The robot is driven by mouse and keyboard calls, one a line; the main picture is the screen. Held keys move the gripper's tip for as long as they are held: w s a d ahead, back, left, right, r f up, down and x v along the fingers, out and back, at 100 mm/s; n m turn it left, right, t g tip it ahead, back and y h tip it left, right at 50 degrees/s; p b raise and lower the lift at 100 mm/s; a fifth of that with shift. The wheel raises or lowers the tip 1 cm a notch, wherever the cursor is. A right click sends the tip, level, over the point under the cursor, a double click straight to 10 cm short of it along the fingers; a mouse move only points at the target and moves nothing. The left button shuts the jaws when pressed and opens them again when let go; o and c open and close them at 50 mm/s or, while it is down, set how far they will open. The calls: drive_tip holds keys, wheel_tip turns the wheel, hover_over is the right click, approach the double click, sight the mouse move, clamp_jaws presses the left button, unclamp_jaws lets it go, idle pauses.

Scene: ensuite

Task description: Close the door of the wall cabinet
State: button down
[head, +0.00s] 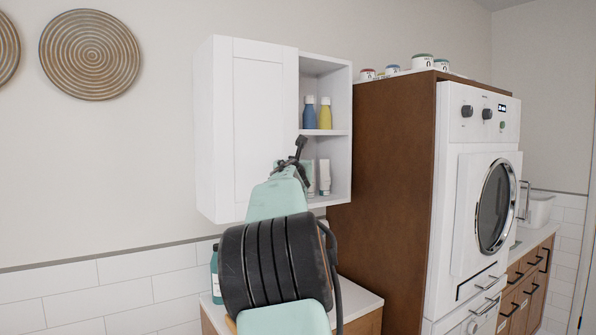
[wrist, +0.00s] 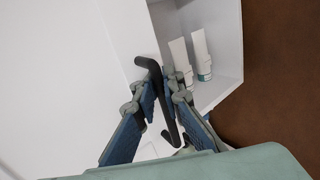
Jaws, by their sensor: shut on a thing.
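The white wall cabinet (head: 213,130) hangs on the wall in the middle of the head view. Its flat white door (head: 264,110) covers the left part of the front, and shelves show to its right. I cannot tell how far the door stands out from the cabinet body. My gripper (head: 292,167) is at the lower right edge of the door. In the wrist view, my gripper (wrist: 160,92) is shut on the black door handle (wrist: 169,118), one finger on each side. The handle's upper end shows bent above the fingers. My arm hides the door's lower right corner in the head view.
A blue bottle (head: 310,113) and a yellow bottle (head: 325,114) stand on the upper shelf, white tubes (wrist: 201,54) below. A brown tall unit (head: 385,170) with a white washer-like appliance (head: 470,215) stands close on the right. A counter (head: 358,303) lies below.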

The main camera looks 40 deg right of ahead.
drive_tip(key=shift+w, duration=0.55)
drive_tip(key=shift+r+t+y, duration=0.1)
drive_tip(key=shift+t+y, duration=0.2)
drive_tip(key=shift+y, duration=0.1)
drive_tip(key=c, duration=2.3)
unclamp_jaws()
drive_tip(key=shift+a+n, duration=0.1)
drive_tip(key=shift+n, duration=0.2)
drive_tip(key=shift+c, duration=0.2)
